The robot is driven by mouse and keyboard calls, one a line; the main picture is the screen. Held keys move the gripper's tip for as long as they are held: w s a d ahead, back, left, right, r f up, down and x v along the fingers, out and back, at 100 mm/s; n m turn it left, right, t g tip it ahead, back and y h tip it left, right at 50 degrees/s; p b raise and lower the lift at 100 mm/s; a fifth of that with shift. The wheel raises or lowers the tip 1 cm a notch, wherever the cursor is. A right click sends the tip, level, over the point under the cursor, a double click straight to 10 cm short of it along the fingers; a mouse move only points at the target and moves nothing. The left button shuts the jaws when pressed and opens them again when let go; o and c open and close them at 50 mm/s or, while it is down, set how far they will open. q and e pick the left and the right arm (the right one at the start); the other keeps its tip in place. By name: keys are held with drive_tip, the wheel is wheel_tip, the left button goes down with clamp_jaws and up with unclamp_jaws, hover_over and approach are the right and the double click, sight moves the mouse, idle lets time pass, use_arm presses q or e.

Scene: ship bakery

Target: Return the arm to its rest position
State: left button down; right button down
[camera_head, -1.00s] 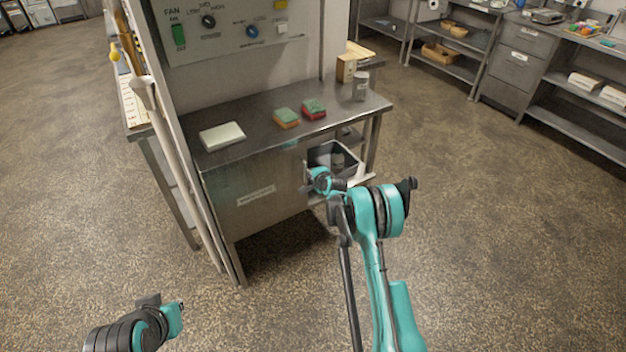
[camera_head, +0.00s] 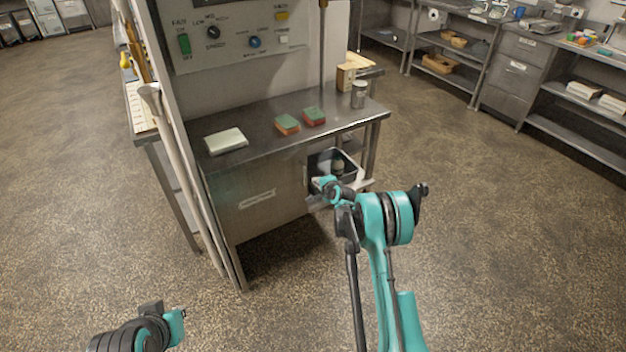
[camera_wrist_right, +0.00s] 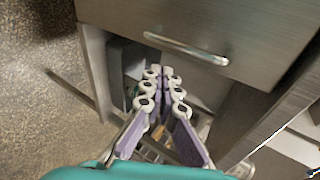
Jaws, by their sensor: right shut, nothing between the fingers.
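My right arm (camera_head: 385,225) reaches forward from the bottom of the head view, bent at its teal joint. My right gripper (camera_head: 314,202) is small there, low in front of the steel table (camera_head: 270,145), close to its open lower bay. In the right wrist view the right gripper (camera_wrist_right: 160,76) is shut with its fingers together and nothing between them. Behind the fingers is the open bay under a steel front with a bar handle (camera_wrist_right: 185,48). Part of my left arm (camera_head: 140,332) shows at the lower left; its gripper is not visible.
A dark-lined bin (camera_head: 347,154) sits in the table's bay, just beyond my right gripper. On the table are two sponges (camera_head: 287,125) (camera_head: 314,116), a pale block (camera_head: 226,140) and a metal canister (camera_head: 359,94). Open floor (camera_head: 500,240) lies to the right.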

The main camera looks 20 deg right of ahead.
drive_tip(key=d+p+v, duration=0.1)
drive_tip(key=p+v, duration=0.1)
drive_tip(key=v, duration=0.4)
drive_tip(key=shift+s+r, duration=0.15)
drive_tip(key=shift+s, duration=0.15)
drive_tip(key=s+a+r+n+g, duration=0.1)
drive_tip(key=s+a+r+n, duration=0.35)
drive_tip(key=s+r, duration=0.5)
drive_tip(key=s+a+r+n+g, duration=0.2)
drive_tip(key=s+a+r+n, duration=0.25)
drive_tip(key=s+r, duration=0.5)
drive_tip(key=s+a+n+g+h, duration=0.1)
drive_tip(key=s+n, duration=0.7)
drive_tip(key=s, duration=1.6)
drive_tip(key=shift+s+a+g, duration=0.25)
drive_tip(key=shift+a+g, duration=0.1)
drive_tip(key=shift+g, duration=0.15)
